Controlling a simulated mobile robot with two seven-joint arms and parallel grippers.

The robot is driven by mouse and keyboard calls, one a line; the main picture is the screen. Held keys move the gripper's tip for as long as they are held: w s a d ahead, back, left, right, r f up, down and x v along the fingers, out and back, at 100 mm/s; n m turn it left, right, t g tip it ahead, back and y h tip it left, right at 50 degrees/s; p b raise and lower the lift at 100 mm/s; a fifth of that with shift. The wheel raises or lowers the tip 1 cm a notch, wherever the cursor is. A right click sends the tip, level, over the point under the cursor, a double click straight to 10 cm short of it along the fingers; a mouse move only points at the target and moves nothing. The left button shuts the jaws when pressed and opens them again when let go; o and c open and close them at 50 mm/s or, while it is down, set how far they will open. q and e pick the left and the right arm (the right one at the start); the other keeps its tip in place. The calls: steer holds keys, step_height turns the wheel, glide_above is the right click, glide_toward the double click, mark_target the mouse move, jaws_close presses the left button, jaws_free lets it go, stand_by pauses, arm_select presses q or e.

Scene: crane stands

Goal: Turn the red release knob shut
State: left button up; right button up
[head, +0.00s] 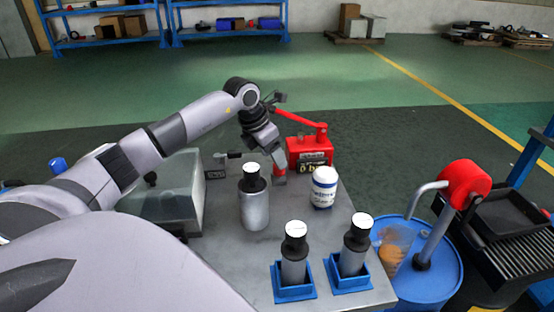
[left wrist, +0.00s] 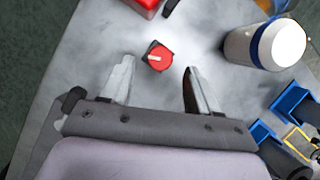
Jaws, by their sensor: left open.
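The red release knob (left wrist: 158,57) has a pale pointer mark on top and sits on the grey metal table in the left wrist view. In the head view a small red part of it (head: 279,180) shows just below my left gripper (head: 278,160). My left gripper (left wrist: 159,70) is open, one fingertip on each side of the knob and a little short of it; I see gaps on both sides. It points down from above. Its fingers hold nothing. My right gripper is not in view.
A red hand-pump block with a lever (head: 310,152) stands just behind the gripper. A white and blue jar (head: 324,190) is to the right. A grey cylinder (head: 254,207) and two cylinders in blue holders (head: 293,290) stand nearer. A blue drum (head: 447,282) is beyond the table's right edge.

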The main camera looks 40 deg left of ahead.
arm_select(q)
steer(key=shift+x, duration=1.9)
steer(key=c, duration=1)
steer(key=shift+c, duration=0.2)
